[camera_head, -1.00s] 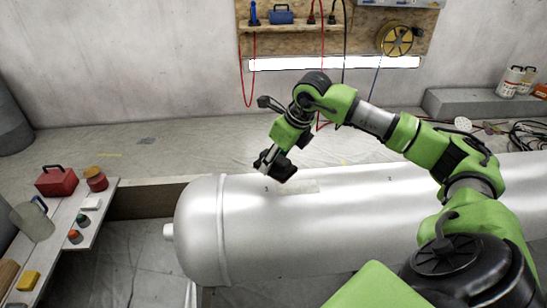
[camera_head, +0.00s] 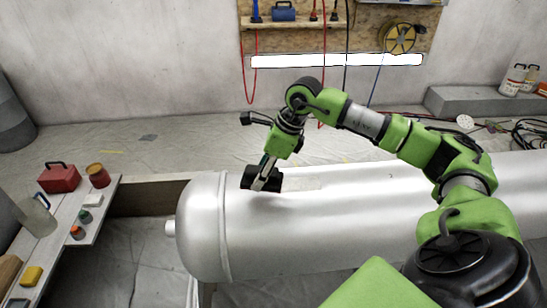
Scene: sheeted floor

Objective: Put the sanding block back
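My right gripper (camera_head: 262,183) comes in on the arm from the right and reaches down over the left part of a large silver tank (camera_head: 350,230). Its fingers are closed around a dark block (camera_head: 275,181), which looks like the sanding block. The block is at the top of the tank near its rounded left end; I cannot tell whether it touches the surface. The fingers hide the middle of the block. My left gripper is not in view.
Floor shows between bench and tank. Cables lie at far right.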

